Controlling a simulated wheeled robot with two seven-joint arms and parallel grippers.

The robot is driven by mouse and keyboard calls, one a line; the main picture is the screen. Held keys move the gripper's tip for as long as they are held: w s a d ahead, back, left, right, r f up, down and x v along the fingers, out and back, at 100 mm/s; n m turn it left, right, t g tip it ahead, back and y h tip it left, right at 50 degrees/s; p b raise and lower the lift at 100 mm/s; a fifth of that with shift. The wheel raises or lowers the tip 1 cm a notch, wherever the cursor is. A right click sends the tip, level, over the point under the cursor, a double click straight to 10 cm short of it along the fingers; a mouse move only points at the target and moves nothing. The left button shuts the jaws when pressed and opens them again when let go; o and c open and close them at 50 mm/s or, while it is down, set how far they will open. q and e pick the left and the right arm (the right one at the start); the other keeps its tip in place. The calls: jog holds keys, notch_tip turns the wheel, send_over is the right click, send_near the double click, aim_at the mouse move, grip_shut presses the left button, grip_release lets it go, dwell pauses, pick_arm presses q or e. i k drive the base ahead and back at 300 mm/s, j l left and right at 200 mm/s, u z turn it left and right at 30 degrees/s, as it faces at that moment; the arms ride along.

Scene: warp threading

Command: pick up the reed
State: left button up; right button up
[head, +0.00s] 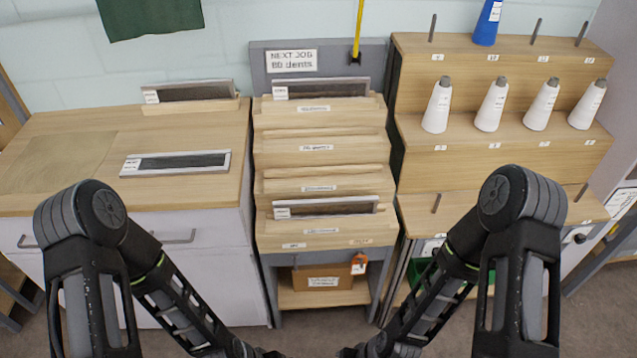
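Several reeds show, each a dark comb strip in a pale frame with a white tag at its left end. One reed (185,162) lies flat on the left wooden counter. Another reed (195,92) stands in a wooden holder at the back of that counter. A third reed (328,88) is in the top step of the stepped wooden rack (320,135), and another reed (330,207) is in a lower step. The tag writing is too small to read. Both my arms fold down out of the bottom edge; neither gripper is in view.
A sign (292,60) above the rack reads "NEXT JOB 80 dents". White cones (437,105) and a blue cone (487,22) stand on pegged shelves at right. A box (322,277) sits under the rack. The left counter (60,125) is mostly clear.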

aim_at(186, 90)
jog(key=k+l+u, duration=0.25)
jog(key=k+l, duration=0.45)
jog(key=l, duration=0.25)
jog(key=k+l+u, duration=0.3)
jog(key=k+l, duration=0.45)
jog(key=i+j+u, duration=0.55)
jog(key=i+u, duration=1)
jog(key=i+j+u, duration=0.1)
jog(key=i, duration=1.1)
jog(key=i+j+z, duration=0.1)
jog(key=z, duration=0.3)
jog(key=i+j+z, duration=0.2)
jog(key=i+z, duration=0.2)
jog(key=i+j+z, duration=0.1)
jog(key=z, duration=0.3)
jog(key=i+j+z, duration=0.15)
jog(key=j+z, duration=0.25)
